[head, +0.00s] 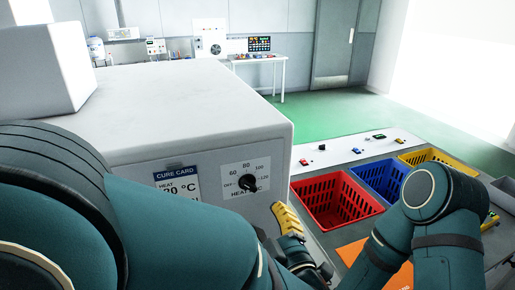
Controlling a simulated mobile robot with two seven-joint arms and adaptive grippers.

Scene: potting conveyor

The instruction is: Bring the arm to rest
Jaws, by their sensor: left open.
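My left gripper (289,224) shows in the head view just right of the white cure oven's front, near the dial. One yellow ribbed finger pad is visible; the rest of the gripper is largely hidden behind my own arm. It is open, and I see nothing held in it. My left arm (185,235) fills the lower left of the view. My right arm (430,215) is bent at the lower right, in front of the bins; its gripper is not in view.
The white oven (180,105) with its black dial (248,183) stands close to my left arm. Red (335,203), blue (383,180) and yellow (425,157) bins stand on the grey table. An orange mat (398,278) lies near my right arm. Green floor (350,108) is clear beyond.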

